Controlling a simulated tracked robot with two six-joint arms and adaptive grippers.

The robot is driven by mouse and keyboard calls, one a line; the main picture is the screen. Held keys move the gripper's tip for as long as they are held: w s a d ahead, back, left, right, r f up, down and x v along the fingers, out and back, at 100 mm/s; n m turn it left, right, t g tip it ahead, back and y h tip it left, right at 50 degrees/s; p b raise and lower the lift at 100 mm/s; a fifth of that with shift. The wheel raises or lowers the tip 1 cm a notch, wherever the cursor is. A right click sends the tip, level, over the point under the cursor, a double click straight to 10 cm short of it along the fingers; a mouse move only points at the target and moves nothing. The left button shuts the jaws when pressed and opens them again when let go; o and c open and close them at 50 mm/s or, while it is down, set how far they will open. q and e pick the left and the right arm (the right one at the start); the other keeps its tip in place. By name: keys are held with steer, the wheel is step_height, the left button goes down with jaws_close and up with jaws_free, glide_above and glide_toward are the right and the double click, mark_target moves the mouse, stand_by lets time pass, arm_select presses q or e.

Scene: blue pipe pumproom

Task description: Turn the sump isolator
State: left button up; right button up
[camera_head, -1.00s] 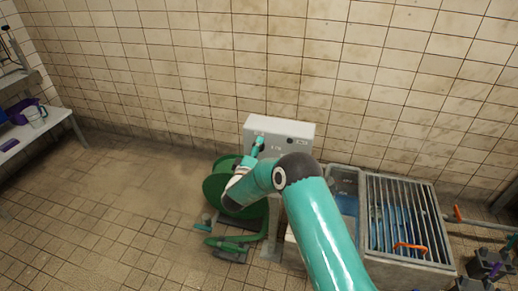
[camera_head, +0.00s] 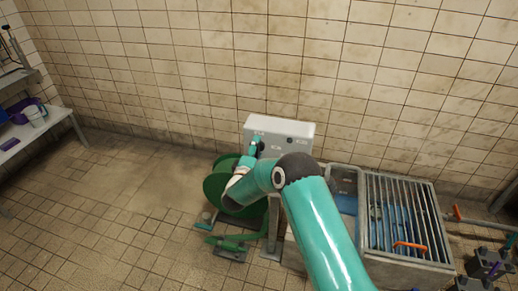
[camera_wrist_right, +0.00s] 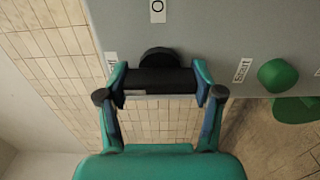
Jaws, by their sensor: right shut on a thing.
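The sump isolator (camera_wrist_right: 158,55) is a black rotary switch with a bar-like handle on a grey control box (camera_wrist_right: 215,30). In the wrist view my right gripper (camera_wrist_right: 160,81) is shut on the handle, with one finger at each end of the bar. The bar lies across the picture. A label with an O-like mark (camera_wrist_right: 157,10) is above the switch. In the head view the box (camera_head: 282,126) stands near the tiled wall, and my right gripper (camera_head: 257,141) is at its front left, hiding the switch. My left gripper is out of view.
A green button (camera_wrist_right: 277,75) sits right of the switch beside a "Start" label (camera_wrist_right: 242,70). A green hose reel (camera_head: 217,186) stands left below the box. A grated sump (camera_head: 405,215) with an orange handle (camera_head: 409,245) is at right. The floor at left is clear.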

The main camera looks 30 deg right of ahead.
steer(key=o, duration=1.1)
steer(key=shift+a+f, duration=0.3)
steer(key=shift+a, duration=0.2)
steer(key=shift+o, duration=0.3)
steer(key=shift+d, duration=0.2)
steer(key=shift+r, duration=0.1)
steer(key=v, duration=1.2)
steer(key=shift+d, duration=0.1)
